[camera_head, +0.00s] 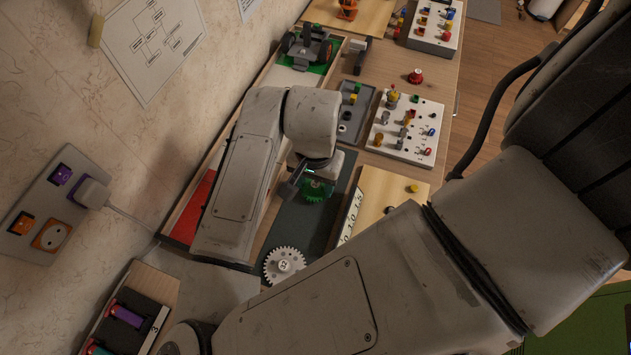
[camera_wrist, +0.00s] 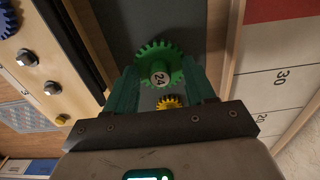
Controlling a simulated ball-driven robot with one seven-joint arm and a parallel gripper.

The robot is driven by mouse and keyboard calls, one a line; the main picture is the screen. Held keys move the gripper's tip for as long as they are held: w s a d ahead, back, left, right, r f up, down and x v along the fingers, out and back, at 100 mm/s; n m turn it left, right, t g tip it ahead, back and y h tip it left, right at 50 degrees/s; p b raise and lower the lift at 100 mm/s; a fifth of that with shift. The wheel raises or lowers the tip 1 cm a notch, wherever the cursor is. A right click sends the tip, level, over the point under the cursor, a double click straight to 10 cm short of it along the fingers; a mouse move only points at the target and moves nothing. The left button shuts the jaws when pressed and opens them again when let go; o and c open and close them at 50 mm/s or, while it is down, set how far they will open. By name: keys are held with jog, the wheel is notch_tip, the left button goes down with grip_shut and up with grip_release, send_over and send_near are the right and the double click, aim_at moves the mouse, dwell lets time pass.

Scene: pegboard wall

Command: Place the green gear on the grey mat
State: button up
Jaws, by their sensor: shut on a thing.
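The green gear (camera_wrist: 160,66), with a 24 on its hub, sits between the two green fingers of my gripper (camera_wrist: 161,80) in the wrist view. My gripper is shut on it. In the head view the green gear (camera_head: 316,190) shows just under my gripper (camera_head: 308,178), partly hidden by it. A dark grey surface, seemingly the grey mat (camera_head: 335,185), lies beneath; it also shows behind the gear in the wrist view (camera_wrist: 150,16). I cannot tell whether the gear touches it.
A white gear (camera_head: 284,265) lies at the near end of the dark surface. A small yellow gear (camera_wrist: 168,102) shows by the fingers, and a blue gear (camera_wrist: 7,20) at the left. A white board with pegs (camera_head: 405,128) stands to the right. The wall is close on the left.

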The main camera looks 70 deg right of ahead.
aim_at(316, 184)
jog(key=shift+f, duration=0.55)
jog(key=shift+f, duration=0.15)
jog(key=o, duration=1)
notch_tip(316, 184, up, 12)
jog(key=shift+r+p, duration=0.2)
jog(key=shift+p, duration=0.5)
